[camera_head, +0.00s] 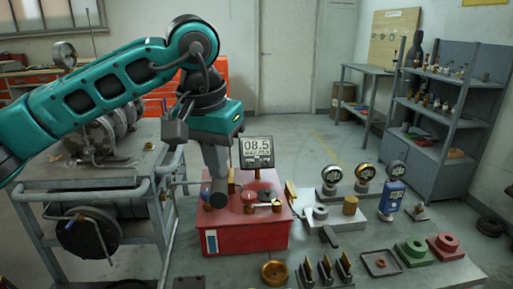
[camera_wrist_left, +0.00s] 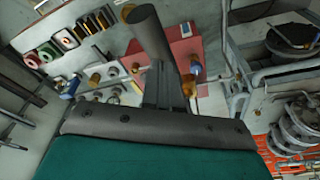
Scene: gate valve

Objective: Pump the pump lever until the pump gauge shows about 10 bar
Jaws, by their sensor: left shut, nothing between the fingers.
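The red pump box (camera_head: 247,232) stands on the table, and its digital gauge (camera_head: 257,148) reads 08.5. My right gripper is not in view.
A grey metal cart (camera_head: 110,190) with flanged pipe parts stands close on the left. Several round gauges (camera_head: 363,173), a blue meter (camera_head: 391,198), a green block (camera_head: 413,248) and a red block (camera_head: 447,243) crowd the table on the right. A grey shelf (camera_head: 444,120) stands farther back.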

